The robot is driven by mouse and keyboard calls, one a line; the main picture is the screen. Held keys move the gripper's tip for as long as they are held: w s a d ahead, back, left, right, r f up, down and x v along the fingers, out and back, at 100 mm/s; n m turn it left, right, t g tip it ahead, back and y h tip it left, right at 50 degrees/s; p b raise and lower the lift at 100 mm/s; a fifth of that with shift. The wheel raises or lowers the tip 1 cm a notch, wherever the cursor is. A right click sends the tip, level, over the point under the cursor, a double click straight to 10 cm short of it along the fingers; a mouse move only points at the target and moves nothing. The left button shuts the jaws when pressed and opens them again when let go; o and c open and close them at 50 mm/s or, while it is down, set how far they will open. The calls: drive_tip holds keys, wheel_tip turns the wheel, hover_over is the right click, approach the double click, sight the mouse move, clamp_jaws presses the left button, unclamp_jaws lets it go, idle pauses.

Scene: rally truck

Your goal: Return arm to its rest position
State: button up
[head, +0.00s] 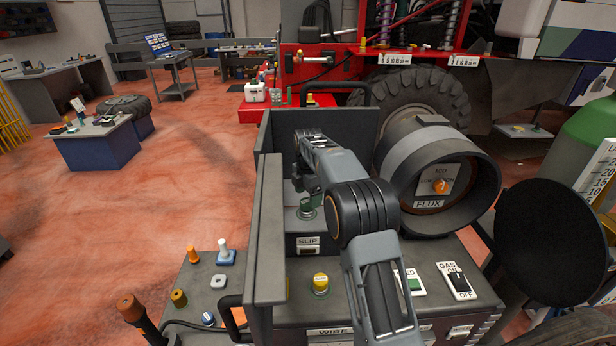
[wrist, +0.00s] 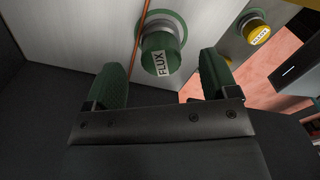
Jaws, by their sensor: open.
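My arm (head: 362,208) reaches forward over a grey control box and bends down between dark upright panels. My gripper (wrist: 161,66) is open in the wrist view, with one green finger on each side. A green knob labelled FLUX (wrist: 162,54) lies ahead, between the finger directions; nothing is held, and a gap shows on both sides of the knob. In the head view a green knob (head: 305,208) sits below the arm's end, above a SLIP label (head: 308,241). The fingertips are mostly hidden there by the arm.
Dark panels (head: 268,230) stand close left of and behind the arm. A large round housing labelled FLUX (head: 432,203) with an orange knob is close at right. A yellow knob (head: 320,283) and a GAS switch (head: 457,280) are nearer. An orange-brown line passes beside the knob in the wrist view.

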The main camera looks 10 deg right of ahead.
wheel_tip(320, 180, up, 9)
drive_tip(key=m, duration=0.3)
wheel_tip(320, 180, down, 4)
drive_tip(key=m, duration=0.3)
drive_tip(key=shift+f+m, duration=0.1)
drive_tip(key=shift+m, duration=0.3)
drive_tip(key=s+m+t, duration=0.2)
drive_tip(key=s+m, duration=0.5)
drive_tip(key=s, duration=0.9)
drive_tip(key=s+r+m+t, duration=0.1)
drive_tip(key=s+m, duration=0.7)
drive_tip(key=s, duration=0.8)
drive_tip(key=shift+a+t, duration=0.25)
drive_tip(key=shift+t, duration=0.65)
